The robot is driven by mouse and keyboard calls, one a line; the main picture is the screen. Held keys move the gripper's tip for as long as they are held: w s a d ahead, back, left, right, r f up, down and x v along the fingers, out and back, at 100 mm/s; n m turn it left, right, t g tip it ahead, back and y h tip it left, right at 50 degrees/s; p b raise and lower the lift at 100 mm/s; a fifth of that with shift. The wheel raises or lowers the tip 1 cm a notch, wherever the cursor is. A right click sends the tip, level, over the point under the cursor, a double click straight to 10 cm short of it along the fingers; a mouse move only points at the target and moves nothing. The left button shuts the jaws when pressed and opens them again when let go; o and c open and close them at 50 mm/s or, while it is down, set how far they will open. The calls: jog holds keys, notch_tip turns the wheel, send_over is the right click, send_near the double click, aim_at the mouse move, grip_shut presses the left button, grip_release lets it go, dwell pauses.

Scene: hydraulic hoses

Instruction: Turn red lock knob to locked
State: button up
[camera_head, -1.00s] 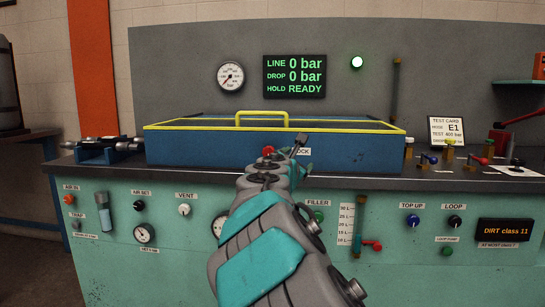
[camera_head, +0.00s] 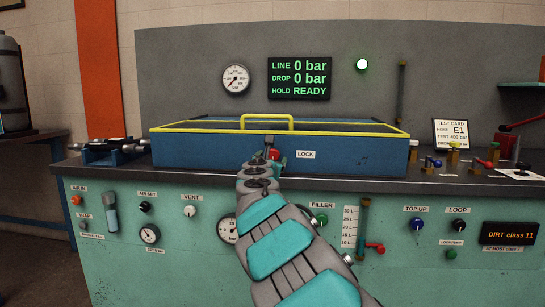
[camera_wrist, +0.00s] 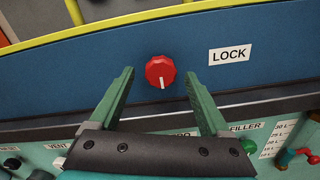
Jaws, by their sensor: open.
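The red lock knob (camera_wrist: 160,72) is on the blue front face of the yellow-rimmed box, left of the LOCK label (camera_wrist: 229,54). Its white pointer mark points down in the wrist view. My gripper (camera_wrist: 160,88) is open, with its two green fingers on either side below the knob in that view. I cannot tell if they touch anything, and nothing is seen between them but the knob and the panel. In the head view the knob (camera_head: 274,154) shows just beyond the end of my arm, beside the LOCK label (camera_head: 305,154), and the fingers are mostly hidden.
The blue box (camera_head: 350,155) has a yellow handle (camera_head: 267,118) on its lid. The display (camera_head: 299,78) reads 0 bar and READY, and a green lamp (camera_head: 362,64) is lit. The dark bench edge (camera_head: 420,185) runs below the box. Valves (camera_head: 487,163) stand at the right.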

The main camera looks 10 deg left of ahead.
jog(key=shift+w+d, duration=0.1)
jog(key=shift+w, duration=0.5)
jog(key=shift+c, duration=0.4)
grip_shut()
